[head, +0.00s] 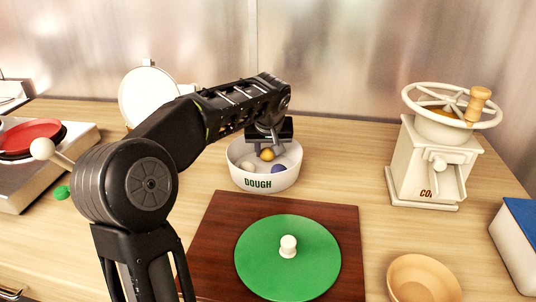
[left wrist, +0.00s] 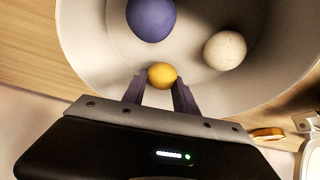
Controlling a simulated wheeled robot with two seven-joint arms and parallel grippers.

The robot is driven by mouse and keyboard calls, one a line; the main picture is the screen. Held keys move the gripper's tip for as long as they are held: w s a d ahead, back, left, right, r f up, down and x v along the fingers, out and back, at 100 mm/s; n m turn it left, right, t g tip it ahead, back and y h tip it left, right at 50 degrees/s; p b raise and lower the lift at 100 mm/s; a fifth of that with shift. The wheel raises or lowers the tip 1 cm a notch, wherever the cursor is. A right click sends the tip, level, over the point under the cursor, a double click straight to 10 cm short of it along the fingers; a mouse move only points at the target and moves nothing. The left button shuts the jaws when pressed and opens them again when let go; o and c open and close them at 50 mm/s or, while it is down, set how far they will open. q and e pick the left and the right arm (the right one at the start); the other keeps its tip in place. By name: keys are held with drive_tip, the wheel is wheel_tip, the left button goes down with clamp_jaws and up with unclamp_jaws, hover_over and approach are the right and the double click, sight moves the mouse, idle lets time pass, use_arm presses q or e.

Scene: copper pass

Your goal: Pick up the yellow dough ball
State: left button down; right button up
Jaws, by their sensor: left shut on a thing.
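The yellow dough ball (head: 267,155) is between the fingers of my left gripper (head: 266,150), inside the white bowl marked DOUGH (head: 258,183). In the left wrist view, the yellow dough ball (left wrist: 162,75) sits between the two fingertips of my left gripper (left wrist: 160,84), which is shut on it. I cannot tell whether the ball touches the bowl. A blue-purple dough ball (left wrist: 151,16) and a speckled cream dough ball (left wrist: 225,50) lie in the bowl, apart from the gripper. My right gripper is not in view.
A green disc (head: 260,255) with a white knob lies on a dark red-brown board (head: 215,235) in front of the bowl. A white grinder (head: 430,165) stands right of the bowl. A wooden bowl (head: 423,280) is at front right. A red-topped appliance (head: 30,138) is at left.

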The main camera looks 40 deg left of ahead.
sight(268, 158)
use_arm(q)
wheel_tip(268, 158, up, 10)
drive_tip(key=p, duration=0.1)
drive_tip(key=shift+p, duration=0.3)
idle(0.3)
idle(0.4)
